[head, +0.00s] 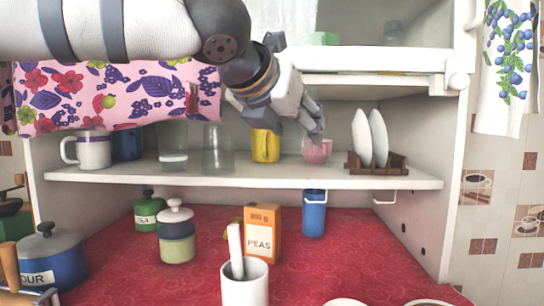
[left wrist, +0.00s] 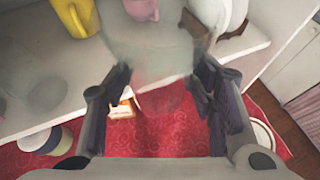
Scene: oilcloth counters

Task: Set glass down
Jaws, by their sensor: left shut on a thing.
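My left gripper (head: 312,122) reaches in from the upper left to the front of the shelf (head: 250,180). In the left wrist view its fingers (left wrist: 160,95) are closed around a clear glass (left wrist: 150,48). The held glass overlaps the shelf edge in that view; I cannot tell whether it touches the shelf. Two more clear glasses stand upright on the shelf, a left one (head: 172,155) and a right one (head: 218,148). My right gripper is out of view.
On the shelf are a yellow mug (head: 265,146), a pink cup (head: 317,151) and white plates (head: 378,138) in a brown rack (head: 392,166). A white mug (head: 92,150) stands at left. The red counter (head: 345,260) below holds a peas box (head: 262,234) and jars.

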